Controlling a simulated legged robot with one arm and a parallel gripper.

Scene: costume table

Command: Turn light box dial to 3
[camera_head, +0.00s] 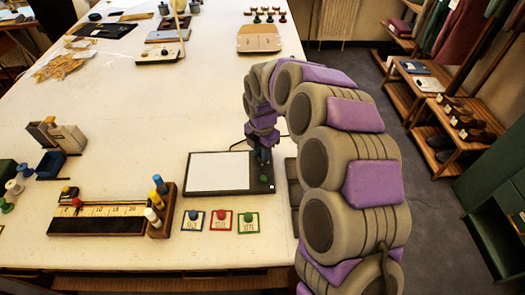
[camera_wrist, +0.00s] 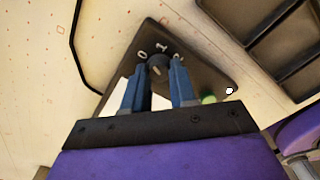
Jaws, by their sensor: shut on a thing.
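The light box (camera_head: 222,171) lies on the table, a dark frame around a white panel. It also shows in the wrist view (camera_wrist: 204,73), where its dark corner carries the numerals 0 and 1, and a third mark partly hidden. The round dark dial (camera_wrist: 157,60) sits beside these numerals. My gripper (camera_wrist: 160,68) has its two blue fingers on either side of the dial and is shut on it. In the head view, my gripper (camera_head: 263,157) reaches down onto the right end of the box and hides the dial. The dial's exact setting is unclear.
A green knob (camera_wrist: 208,99) and a small white dot (camera_wrist: 229,90) are near the right finger. A dark compartment tray (camera_wrist: 277,32) lies beside the box. Three framed cards with buttons (camera_head: 220,222) and a ruled rack (camera_head: 100,218) stand in front.

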